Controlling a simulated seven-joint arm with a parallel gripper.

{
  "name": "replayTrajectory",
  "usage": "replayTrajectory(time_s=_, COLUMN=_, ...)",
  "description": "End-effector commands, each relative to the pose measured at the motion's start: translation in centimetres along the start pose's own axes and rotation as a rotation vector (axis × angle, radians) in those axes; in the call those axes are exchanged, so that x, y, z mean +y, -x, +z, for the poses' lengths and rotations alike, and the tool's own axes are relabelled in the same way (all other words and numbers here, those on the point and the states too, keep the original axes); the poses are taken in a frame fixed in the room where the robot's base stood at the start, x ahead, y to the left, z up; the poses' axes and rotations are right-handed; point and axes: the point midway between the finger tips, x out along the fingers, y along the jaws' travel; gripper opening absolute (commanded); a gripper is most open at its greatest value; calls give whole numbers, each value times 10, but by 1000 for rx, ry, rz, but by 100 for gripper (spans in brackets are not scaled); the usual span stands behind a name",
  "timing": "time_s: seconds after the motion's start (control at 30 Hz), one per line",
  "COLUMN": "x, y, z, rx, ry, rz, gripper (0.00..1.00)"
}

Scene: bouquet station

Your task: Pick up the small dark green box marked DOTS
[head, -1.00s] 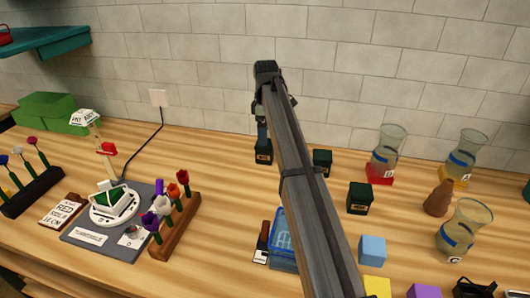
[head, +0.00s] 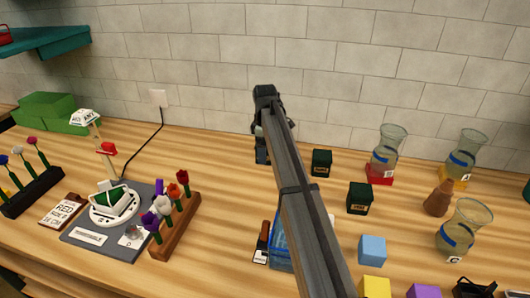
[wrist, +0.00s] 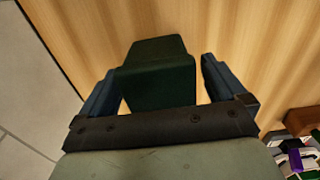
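My gripper (head: 262,156) is lowered near the back of the table, left of two dark green boxes. In the wrist view my gripper (wrist: 159,68) is open around a dark green box (wrist: 157,84). A gap shows on the box's right side, and the left finger is closer to it. No label is visible on this box, and in the head view my gripper hides it. The other dark green boxes, the rear one (head: 322,162) and the front one (head: 360,198), have labels too small to read, so I cannot tell which is marked DOTS.
Glass vases stand at right, one on a red base (head: 380,176). A blue cube (head: 372,249) and a brown cone (head: 438,200) are nearby. A flower rack (head: 178,232) and a grey mat (head: 90,236) lie left. The tiled wall (head: 350,70) is close behind.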

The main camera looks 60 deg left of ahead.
Motion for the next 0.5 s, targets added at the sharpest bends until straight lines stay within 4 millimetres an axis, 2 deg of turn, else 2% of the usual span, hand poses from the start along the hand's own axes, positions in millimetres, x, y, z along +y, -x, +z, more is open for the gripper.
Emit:
replayTrajectory(time_s=0.07, x=0, y=0, z=0, rx=0, ry=0, rz=0, gripper=91)
replayTrajectory(time_s=0.5, x=0, y=0, z=0, rx=0, ry=0, rz=0, gripper=49)
